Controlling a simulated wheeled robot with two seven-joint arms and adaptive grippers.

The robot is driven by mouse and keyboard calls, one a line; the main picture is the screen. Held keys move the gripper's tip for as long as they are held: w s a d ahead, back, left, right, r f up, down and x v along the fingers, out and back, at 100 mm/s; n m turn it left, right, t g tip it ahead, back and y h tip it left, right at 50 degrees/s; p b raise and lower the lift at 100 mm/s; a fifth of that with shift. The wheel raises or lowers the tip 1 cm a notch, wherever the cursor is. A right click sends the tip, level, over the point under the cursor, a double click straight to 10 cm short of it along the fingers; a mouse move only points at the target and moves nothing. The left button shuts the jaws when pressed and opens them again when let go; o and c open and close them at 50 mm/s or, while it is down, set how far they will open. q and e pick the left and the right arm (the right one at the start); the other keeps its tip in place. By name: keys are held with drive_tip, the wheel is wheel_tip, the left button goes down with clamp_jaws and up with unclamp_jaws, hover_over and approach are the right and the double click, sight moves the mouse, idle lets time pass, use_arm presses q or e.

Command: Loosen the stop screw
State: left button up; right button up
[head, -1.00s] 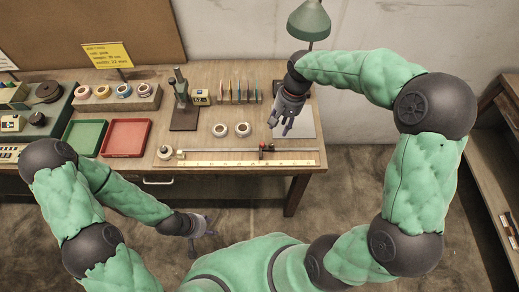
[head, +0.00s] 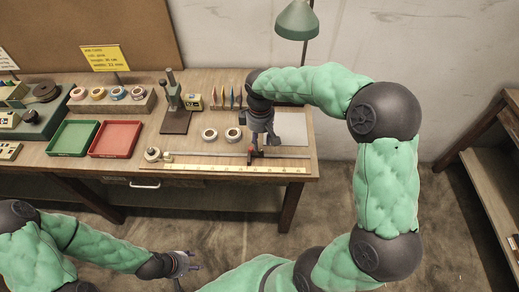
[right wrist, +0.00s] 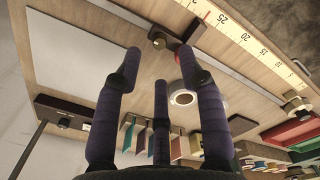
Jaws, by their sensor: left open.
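The stop (head: 252,157), a small dark and red piece, sits on the rail along the yellow ruler (head: 220,169) at the table's front. My right gripper (head: 263,143) is over the stop from behind and above. Its fingers (right wrist: 160,52) are spread with nothing between them; the knob lies just beyond the fingertips, and I cannot tell whether they touch the stop. My left gripper (head: 187,266) is open and empty, low in front of the table.
Two white tape rolls (head: 221,134) lie behind the rail. Green (head: 73,137) and red (head: 116,139) trays are at left. A dark stand (head: 174,115) and a card rack (head: 226,100) stand behind. A pale sheet (head: 292,128) lies at right.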

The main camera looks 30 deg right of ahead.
sight(260, 150)
wheel_tip(260, 150, down, 5)
drive_tip(key=shift+r+b, duration=0.1)
drive_tip(key=shift+b, duration=0.6)
clamp_jaws()
